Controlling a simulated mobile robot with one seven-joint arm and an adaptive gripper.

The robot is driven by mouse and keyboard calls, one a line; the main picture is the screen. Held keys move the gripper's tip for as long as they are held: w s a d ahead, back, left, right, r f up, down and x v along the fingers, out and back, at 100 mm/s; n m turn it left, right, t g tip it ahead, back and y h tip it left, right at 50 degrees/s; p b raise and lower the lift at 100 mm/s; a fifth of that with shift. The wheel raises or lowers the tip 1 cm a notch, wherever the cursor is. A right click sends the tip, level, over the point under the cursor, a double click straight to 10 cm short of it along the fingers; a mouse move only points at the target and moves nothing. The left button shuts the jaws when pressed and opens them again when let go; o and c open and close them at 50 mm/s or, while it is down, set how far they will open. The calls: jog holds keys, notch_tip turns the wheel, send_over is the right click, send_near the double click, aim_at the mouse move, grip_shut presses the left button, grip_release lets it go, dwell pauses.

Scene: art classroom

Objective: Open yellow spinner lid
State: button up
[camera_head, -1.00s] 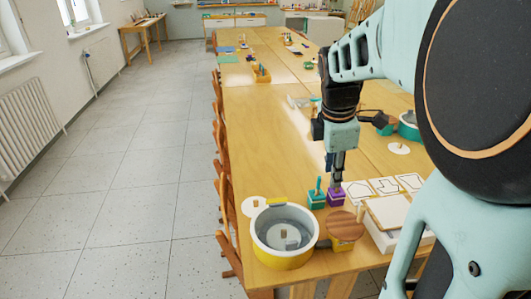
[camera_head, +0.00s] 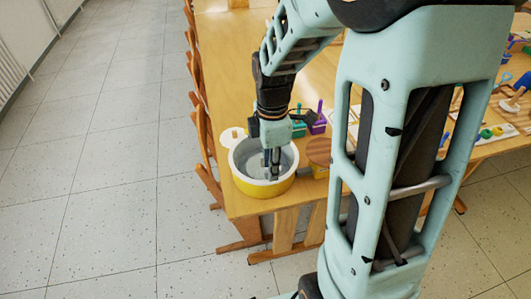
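The yellow spinner (camera_head: 264,188) is a round tub with a yellow outside and a thick white rim, near the table's front left corner. A grey surface shows inside the rim; I cannot tell whether it is a clear lid or the tub's inside. My gripper (camera_head: 271,176) points down over the tub, with its fingertips inside the rim outline near the middle. The fingers hide the centre, where a small pale piece partly shows. I cannot tell whether the fingers touch or hold anything.
A flat white disc (camera_head: 232,137) lies behind the spinner at the left. A yellow pot with a round wooden top (camera_head: 319,151) stands close on the right. Chairs (camera_head: 205,150) line the table's left edge.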

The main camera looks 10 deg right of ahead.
jog(key=shift+f, duration=0.65)
grip_shut()
